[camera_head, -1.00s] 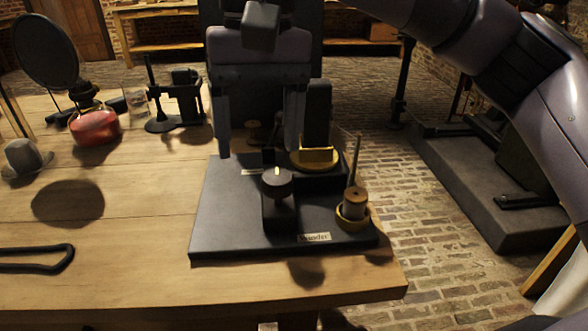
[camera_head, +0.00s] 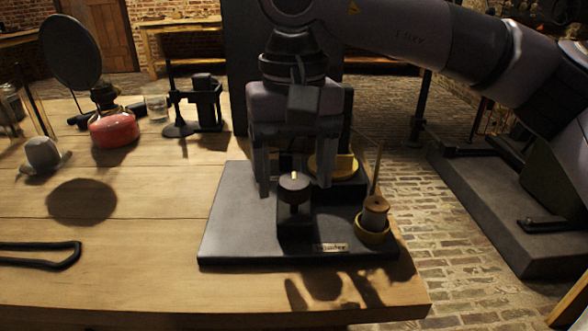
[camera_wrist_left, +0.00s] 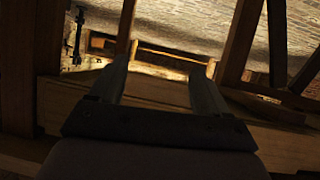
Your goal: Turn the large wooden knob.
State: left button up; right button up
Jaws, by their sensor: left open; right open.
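A dark round knob (camera_head: 294,182) with a pale pointer mark stands on a post on the dark board (camera_head: 235,225). A smaller wooden, spool-like knob (camera_head: 375,205) with a thin upright stick sits in a yellow cup at the board's right. I cannot tell for sure which is the large wooden knob. My right gripper (camera_head: 294,190) is open and points down, its fingers appearing on either side of the dark knob; contact cannot be made out. My left gripper (camera_wrist_left: 160,70) is open and empty in the left wrist view, away from the board.
A yellow round part (camera_head: 345,165) is partly hidden behind the right gripper. A red flask (camera_head: 113,128), a dark stand (camera_head: 200,105) and a grey hat-shaped object (camera_head: 43,154) stand left on the wooden table (camera_head: 140,225). A black loop (camera_head: 40,254) lies at front left.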

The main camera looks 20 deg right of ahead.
jog(key=c, duration=1.1)
jog(key=shift+o, duration=0.2)
jog(key=shift+m, duration=0.3)
